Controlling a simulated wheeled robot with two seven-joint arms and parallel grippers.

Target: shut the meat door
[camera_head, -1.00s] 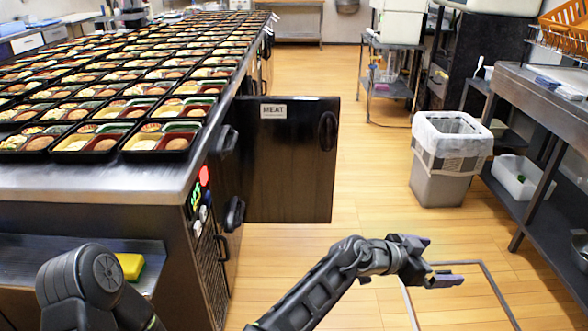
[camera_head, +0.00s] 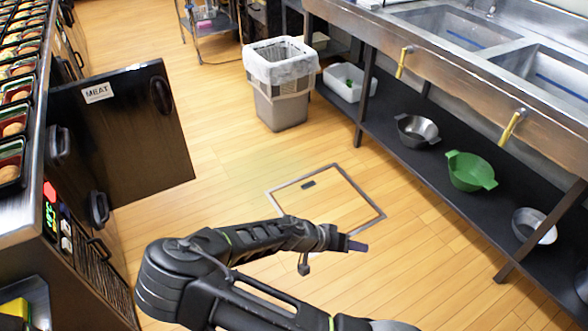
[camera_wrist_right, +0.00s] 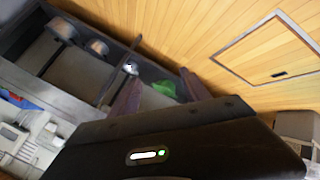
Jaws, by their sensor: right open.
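The meat door (camera_head: 135,140) is a black panel with a white MEAT label (camera_head: 97,93). In the head view it stands swung open at the left, out from the counter side over the floor. A dark handle (camera_head: 160,95) is near its outer edge. My right gripper (camera_head: 356,245) is over the floor, right of and below the door, clearly apart from it. In the right wrist view its two fingers (camera_wrist_right: 160,88) are spread with nothing between them. The door is not visible in the right wrist view. My left gripper is out of view.
The counter (camera_head: 22,205) with bento trays is at the left. A lined trash bin (camera_head: 281,85) stands beyond the door. A sink bench (camera_head: 440,75) with bowls on its lower shelf runs along the right. Floor between door and bench is clear around a floor hatch (camera_head: 325,200).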

